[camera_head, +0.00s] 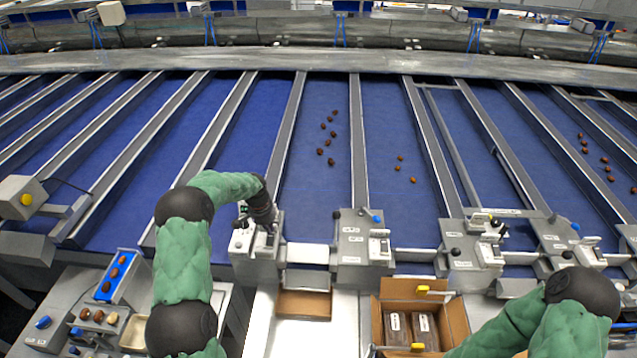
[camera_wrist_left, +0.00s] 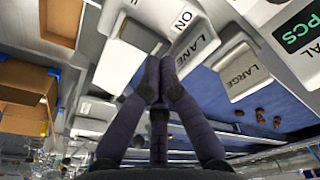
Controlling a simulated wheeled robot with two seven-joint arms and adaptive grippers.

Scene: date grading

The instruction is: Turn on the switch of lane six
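My left gripper (camera_head: 267,222) is at a grey lane control box (camera_head: 256,263), the leftmost in the row along the belts' near ends. In the left wrist view its two dark fingers (camera_wrist_left: 160,82) are together at the tips, with nothing visible between them. The tips are beside a white block marked "LANE" (camera_wrist_left: 196,48); I cannot tell whether they touch it. Its number is hidden or unreadable. A part marked "ON" (camera_wrist_left: 183,20) lies just beyond, and a "LARGE" plate (camera_wrist_left: 240,78) is to the right. The switch position is unclear. My right gripper is out of view.
More control boxes stand to the right, one at centre (camera_head: 362,248) and another (camera_head: 470,262). An open cardboard box (camera_head: 456,322) with packs stands below. A sample tray (camera_head: 122,278) with dates is at left. Dates lie on some blue belts (camera_head: 315,205).

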